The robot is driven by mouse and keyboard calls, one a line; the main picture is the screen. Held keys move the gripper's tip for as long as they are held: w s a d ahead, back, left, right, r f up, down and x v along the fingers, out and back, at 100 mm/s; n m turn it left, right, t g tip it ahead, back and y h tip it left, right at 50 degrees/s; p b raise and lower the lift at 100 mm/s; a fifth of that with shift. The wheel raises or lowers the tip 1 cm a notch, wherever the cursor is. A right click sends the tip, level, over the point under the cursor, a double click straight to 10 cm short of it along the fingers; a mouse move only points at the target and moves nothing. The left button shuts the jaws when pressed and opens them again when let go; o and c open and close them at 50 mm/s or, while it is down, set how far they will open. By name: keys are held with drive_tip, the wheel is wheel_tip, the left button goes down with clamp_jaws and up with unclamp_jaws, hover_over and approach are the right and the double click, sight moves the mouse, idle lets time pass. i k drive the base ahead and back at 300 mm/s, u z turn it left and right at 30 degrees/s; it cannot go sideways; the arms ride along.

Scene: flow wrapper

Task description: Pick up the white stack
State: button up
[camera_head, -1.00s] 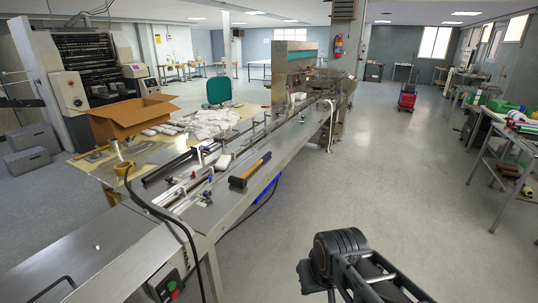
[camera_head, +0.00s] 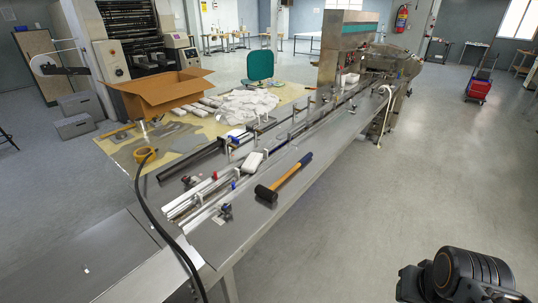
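A small white stack (camera_head: 252,161) lies on the long metal machine bed, beside the guide rails and left of the hammer. Another white stack (camera_head: 348,80) stands farther along the machine, near its tall housing. A large pile of white packets (camera_head: 246,103) lies on the table behind the machine. I cannot tell for sure which of these is the one named. Part of my arm shows at the bottom right, over the floor and apart from the machine. My gripper is not in view.
A black-headed hammer (camera_head: 284,178) lies on the machine's near edge. A black cable (camera_head: 152,215) runs over the bed's left end. An open cardboard box (camera_head: 160,95) and a tape roll (camera_head: 145,155) are on the table behind. The floor (camera_head: 400,190) right of the machine is clear.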

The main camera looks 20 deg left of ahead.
sight(250, 166)
drive_tip(key=u, duration=0.15)
drive_tip(key=i, duration=0.8)
drive_tip(key=u, duration=1.05)
drive_tip(key=i, duration=0.75)
drive_tip(key=u, duration=0.9)
